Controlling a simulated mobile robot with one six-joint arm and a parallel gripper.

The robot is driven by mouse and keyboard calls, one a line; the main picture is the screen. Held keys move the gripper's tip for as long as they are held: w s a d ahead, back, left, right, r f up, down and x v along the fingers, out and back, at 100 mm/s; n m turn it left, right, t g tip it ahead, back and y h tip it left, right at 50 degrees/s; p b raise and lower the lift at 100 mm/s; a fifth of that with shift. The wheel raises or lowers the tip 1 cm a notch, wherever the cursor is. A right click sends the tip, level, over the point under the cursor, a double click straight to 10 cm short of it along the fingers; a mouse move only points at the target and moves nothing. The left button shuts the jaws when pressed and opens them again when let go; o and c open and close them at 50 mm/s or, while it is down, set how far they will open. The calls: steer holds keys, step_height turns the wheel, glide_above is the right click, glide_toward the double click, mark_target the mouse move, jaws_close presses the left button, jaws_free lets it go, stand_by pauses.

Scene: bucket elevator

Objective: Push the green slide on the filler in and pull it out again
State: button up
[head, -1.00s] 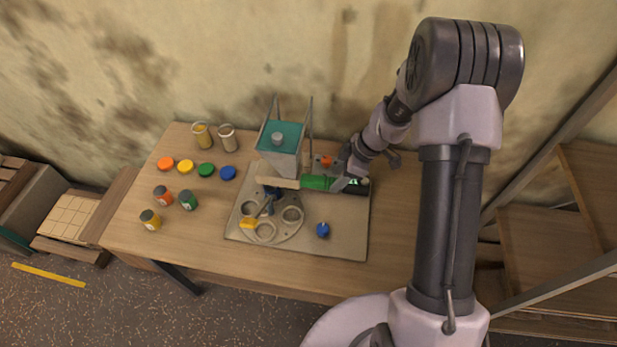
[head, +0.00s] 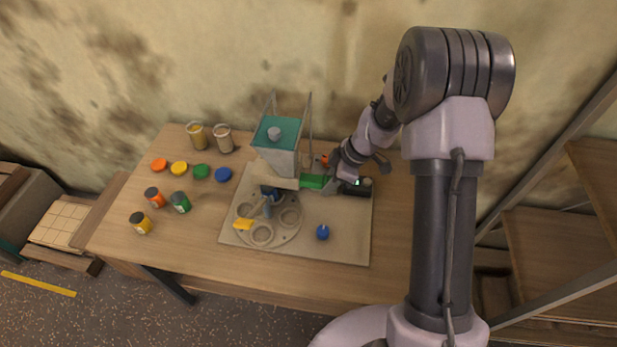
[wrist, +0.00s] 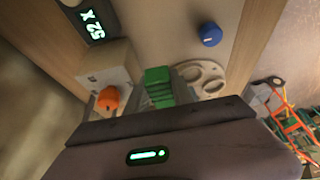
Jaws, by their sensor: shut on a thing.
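The filler (head: 281,162) is a pale hopper with a teal top, standing at the back of the grey base plate (head: 345,240). The green slide (head: 312,181) sticks out of its right side near the bottom. My gripper (head: 332,184) is shut on the slide's outer end, right of the filler. In the wrist view the green slide (wrist: 158,85) shows as a ribbed green block ahead of my dark gripper body.
An orange knob (wrist: 108,98) is close beside the slide. A dark display (head: 357,189) lies right of my gripper. A blue knob (head: 322,232) and a round plate with ring holders (head: 268,220) are in front. Jars and coloured lids (head: 201,171) stand on the left.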

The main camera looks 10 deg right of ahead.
mark_target(317, 179)
steer(key=shift+w+a+b, duration=0.25)
steer(key=shift+a, duration=0.55)
steer(key=shift+w+a+b, duration=0.2)
steer(key=shift+w+a, duration=0.05)
steer(key=shift+a, duration=0.5)
steer(key=shift+w+a+b, duration=0.25)
steer(key=shift+a, duration=0.55)
steer(key=shift+b, duration=0.5)
steer(key=shift+d, duration=0.1)
steer(key=shift+s+d+f, duration=0.1)
steer(key=shift+s+d, duration=0.05)
steer(key=shift+d, duration=0.2)
steer(key=shift+s+d+b, duration=0.25)
steer(key=shift+d+b, duration=0.1)
steer(key=shift+d, duration=0.45)
steer(key=shift+s+d+b, duration=0.25)
steer(key=shift+d+b, duration=0.05)
steer(key=shift+d, duration=0.45)
steer(key=shift+s+d+b, duration=0.25)
steer(key=shift+d+b, duration=0.1)
steer(key=shift+d, duration=0.45)
steer(key=shift+a+b, duration=0.1)
steer(key=shift+b, duration=0.25)
steer(key=o, duration=0.9)
